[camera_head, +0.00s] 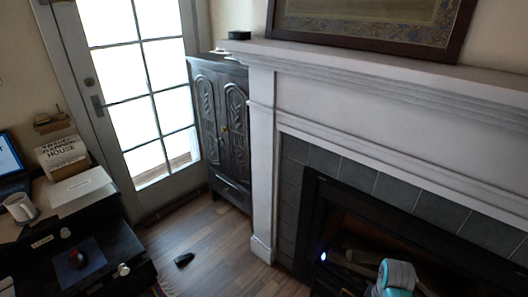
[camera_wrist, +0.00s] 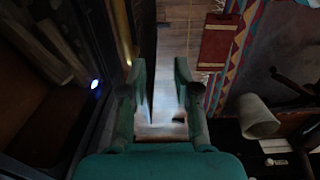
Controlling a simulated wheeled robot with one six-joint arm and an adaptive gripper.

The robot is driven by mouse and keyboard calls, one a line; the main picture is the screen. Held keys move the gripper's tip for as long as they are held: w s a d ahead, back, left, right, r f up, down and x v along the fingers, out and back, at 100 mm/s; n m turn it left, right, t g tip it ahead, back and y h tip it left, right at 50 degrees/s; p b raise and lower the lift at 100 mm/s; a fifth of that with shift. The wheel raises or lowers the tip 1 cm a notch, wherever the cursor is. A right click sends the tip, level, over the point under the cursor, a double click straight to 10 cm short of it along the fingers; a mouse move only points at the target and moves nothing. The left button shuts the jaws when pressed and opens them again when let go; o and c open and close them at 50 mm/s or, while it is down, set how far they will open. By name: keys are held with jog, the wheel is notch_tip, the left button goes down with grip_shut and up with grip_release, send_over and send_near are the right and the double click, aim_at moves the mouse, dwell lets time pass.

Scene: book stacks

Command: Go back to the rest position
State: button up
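My gripper (camera_wrist: 160,72) shows in the wrist view with its two green fingers apart and nothing between them. It is open and hangs over the wood floor in front of the fireplace. In the head view a teal and grey part of my arm shows at the bottom right, before the fireplace (camera_head: 340,190). The fingers cannot be made out there.
The fireplace opening with a small bright light (camera_wrist: 95,84) is close on the left in the wrist view. A black desk (camera_head: 95,222) stands left; wood floor (camera_head: 215,240) is mostly clear.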

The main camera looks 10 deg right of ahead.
jog(key=s+a+f+m+t+h, duration=0.1)
jog(key=s+a+f+m+t, duration=0.15)
jog(key=s+a+f, duration=0.5)
jog(key=s+a+r+t, duration=0.2)
jog(key=s+a+t, duration=0.2)
jog(key=s+a, duration=0.35)
jog(key=s+a+r+m+t, duration=0.2)
jog(key=s+r, duration=0.6)
jog(key=r, duration=0.4)
jog(key=s+a+r+m+t+y, duration=0.1)
jog(key=s+a+r+m+t, duration=0.2)
jog(key=s+r+t, duration=0.3)
jog(key=s+a+r, duration=0.1)
jog(key=s+r, duration=0.2)
jog(key=r, duration=0.3)
